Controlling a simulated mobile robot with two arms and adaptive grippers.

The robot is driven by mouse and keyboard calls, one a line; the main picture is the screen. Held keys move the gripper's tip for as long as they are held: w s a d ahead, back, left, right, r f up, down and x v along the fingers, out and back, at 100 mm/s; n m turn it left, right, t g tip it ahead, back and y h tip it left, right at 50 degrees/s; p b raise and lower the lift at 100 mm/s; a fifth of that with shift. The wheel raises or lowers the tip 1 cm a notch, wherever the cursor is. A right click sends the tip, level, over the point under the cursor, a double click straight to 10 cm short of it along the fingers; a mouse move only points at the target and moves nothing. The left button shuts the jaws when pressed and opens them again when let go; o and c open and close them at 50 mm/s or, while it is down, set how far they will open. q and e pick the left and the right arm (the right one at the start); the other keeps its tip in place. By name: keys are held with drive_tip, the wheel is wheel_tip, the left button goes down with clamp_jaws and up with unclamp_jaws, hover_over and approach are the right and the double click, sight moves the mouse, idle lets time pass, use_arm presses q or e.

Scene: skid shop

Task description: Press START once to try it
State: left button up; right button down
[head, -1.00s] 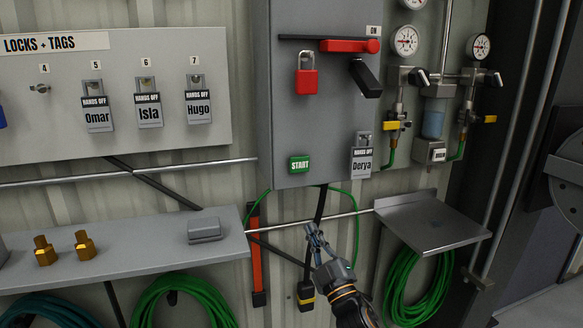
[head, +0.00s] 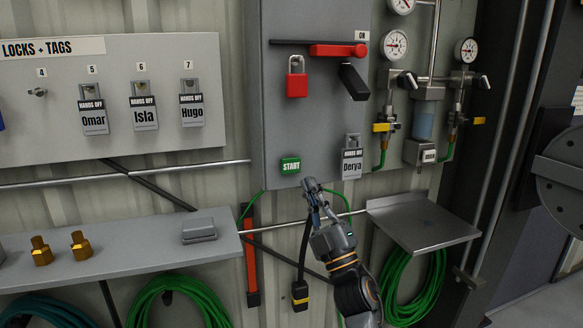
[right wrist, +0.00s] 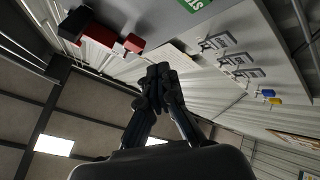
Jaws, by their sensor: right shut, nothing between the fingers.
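The green START button (head: 290,166) sits low on the front of the grey electrical box (head: 330,120). A part of it also shows at the top edge of the right wrist view (right wrist: 192,3). My right gripper (head: 309,184) is shut and empty. In the head view its tips appear just below and right of the button, near the box's bottom edge, and apart from the button in the picture. In the right wrist view the closed fingertips (right wrist: 160,72) point up toward the box. My left gripper is in neither view.
A red padlock (head: 296,77) hangs below the red bar (head: 338,51), beside a black handle (head: 353,82). The Derya tag (head: 352,163) hangs right of START. A metal shelf (head: 424,222) juts out at right, and a grey shelf (head: 130,262) at left.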

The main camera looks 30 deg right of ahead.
sight(290, 159)
drive_tip(key=shift+w+d+b, duration=0.3)
drive_tip(key=shift+w+b, duration=0.15)
drive_tip(key=shift+w, duration=0.95)
drive_tip(key=shift+w+d+b, duration=0.35)
drive_tip(key=shift+w+b, duration=0.15)
drive_tip(key=shift+w, duration=0.85)
drive_tip(key=shift+w+d+b, duration=0.3)
drive_tip(key=shift+w+b, duration=0.15)
drive_tip(key=shift+w, duration=0.95)
drive_tip(key=shift+w, duration=0.15)
drive_tip(key=shift+w+d, duration=0.1)
drive_tip(key=shift+w, duration=0.15)
drive_tip(key=shift+w+d+b, duration=0.15)
drive_tip(key=shift+w+b, duration=0.3)
drive_tip(key=shift+b, duration=0.15)
drive_tip(key=shift+s, duration=0.2)
drive_tip(key=shift+s+a+p, duration=0.2)
drive_tip(key=shift+s+p, duration=0.15)
drive_tip(key=shift+s, duration=0.35)
